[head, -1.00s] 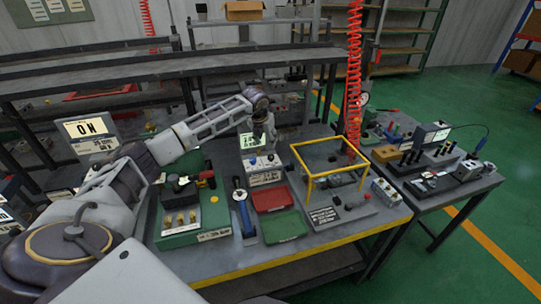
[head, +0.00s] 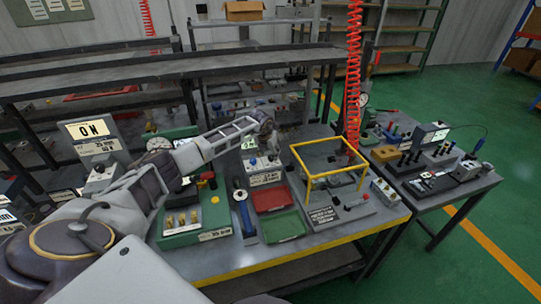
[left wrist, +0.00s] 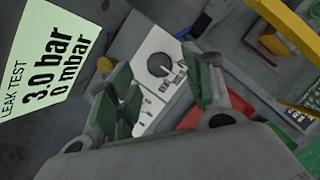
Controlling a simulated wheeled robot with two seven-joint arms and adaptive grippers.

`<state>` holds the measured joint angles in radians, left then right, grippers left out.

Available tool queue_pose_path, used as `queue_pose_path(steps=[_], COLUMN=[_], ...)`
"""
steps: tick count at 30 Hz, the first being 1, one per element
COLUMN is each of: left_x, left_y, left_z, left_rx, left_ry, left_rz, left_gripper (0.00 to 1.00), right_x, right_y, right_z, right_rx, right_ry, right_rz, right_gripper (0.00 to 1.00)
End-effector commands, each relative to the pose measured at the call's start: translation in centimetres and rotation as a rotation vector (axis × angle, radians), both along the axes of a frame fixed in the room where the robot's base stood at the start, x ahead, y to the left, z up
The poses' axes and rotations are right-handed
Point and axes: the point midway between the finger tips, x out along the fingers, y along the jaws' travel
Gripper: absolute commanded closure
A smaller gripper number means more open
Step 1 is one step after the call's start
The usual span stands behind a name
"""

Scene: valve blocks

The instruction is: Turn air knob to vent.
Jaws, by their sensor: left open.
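The white control panel (left wrist: 152,50) has a round black knob (left wrist: 160,64) with small printed marks around it, too small to read. In the head view the white box (head: 265,179) stands at the back of the bench. My left gripper (left wrist: 165,92) is open and empty, its fingers apart either side of the black knob's line of sight, not touching it. My right gripper is not in view.
A yellow frame (head: 311,186) stands just right of the box. Red (head: 270,199) and green (head: 283,226) trays lie in front. A green fixture (head: 185,238) is at left. A red coiled hose (head: 353,80) hangs behind the frame.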

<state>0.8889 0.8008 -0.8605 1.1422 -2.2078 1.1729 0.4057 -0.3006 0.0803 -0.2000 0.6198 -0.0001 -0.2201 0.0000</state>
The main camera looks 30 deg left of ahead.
Motion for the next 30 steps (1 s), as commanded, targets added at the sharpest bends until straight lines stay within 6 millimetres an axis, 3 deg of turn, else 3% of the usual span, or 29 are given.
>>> queue_pose_path(steps=[12,25,30], left_x=[1.0,1.1,1.1], left_y=[0.2,0.2,0.2], left_z=[-2.5,-2.8,-2.8], left_rx=[0.000,0.000,0.000], left_ry=[0.000,-0.001,-0.001], left_rz=[0.000,0.000,0.000], left_gripper=[0.49,0.49,0.71], right_x=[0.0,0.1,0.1], right_y=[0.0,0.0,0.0], right_z=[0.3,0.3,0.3], right_rx=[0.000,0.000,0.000], right_ry=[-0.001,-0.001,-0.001], right_rz=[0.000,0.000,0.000], right_gripper=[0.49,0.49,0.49])
